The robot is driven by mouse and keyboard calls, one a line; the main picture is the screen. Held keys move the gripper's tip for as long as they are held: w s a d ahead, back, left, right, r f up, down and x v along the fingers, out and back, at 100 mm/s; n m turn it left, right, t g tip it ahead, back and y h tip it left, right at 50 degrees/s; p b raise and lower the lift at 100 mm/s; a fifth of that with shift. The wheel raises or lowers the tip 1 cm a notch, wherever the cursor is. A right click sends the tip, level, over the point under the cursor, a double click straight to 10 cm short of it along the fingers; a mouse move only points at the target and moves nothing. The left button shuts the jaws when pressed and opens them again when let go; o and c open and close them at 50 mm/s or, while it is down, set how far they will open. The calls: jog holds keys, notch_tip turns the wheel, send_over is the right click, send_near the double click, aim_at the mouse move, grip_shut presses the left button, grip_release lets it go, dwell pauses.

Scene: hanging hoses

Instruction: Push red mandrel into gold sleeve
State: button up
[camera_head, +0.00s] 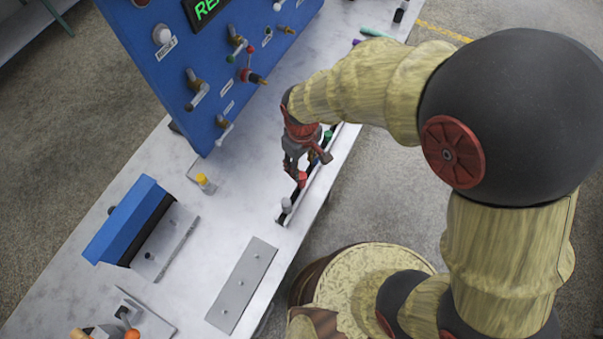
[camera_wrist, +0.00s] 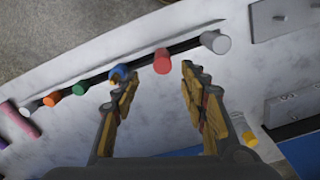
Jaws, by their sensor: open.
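The red mandrel (camera_head: 302,178) stands in a dark-slotted rack along the table's edge. It also shows in the wrist view (camera_wrist: 162,62), its round red end lying between and beyond the fingertips. My gripper (camera_head: 294,174) is open and empty above the rack, its two fingers (camera_wrist: 155,84) spread on either side of the red mandrel's line. In the wrist view the left fingertip is close to a blue piece in the rack. I cannot make out which piece is the gold sleeve; several brass-coloured fittings (camera_head: 258,80) stick out of the blue panel.
The blue panel (camera_head: 225,45) stands behind. A yellow-capped piece (camera_head: 205,183), a blue block (camera_head: 127,220) and a grey plate (camera_head: 243,284) are on the table.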

aim_at(301, 175)
jog(key=f, duration=0.4)
jog(key=f+b, duration=0.1)
jog(key=f, duration=0.2)
jog(key=shift+s+a+f, duration=0.1)
jog(key=shift+s+f, duration=0.1)
jog(key=shift+f, duration=0.2)
jog(key=shift+r, duration=0.1)
jog(key=c, duration=0.3)
jog(key=c, duration=0.8)
grip_shut()
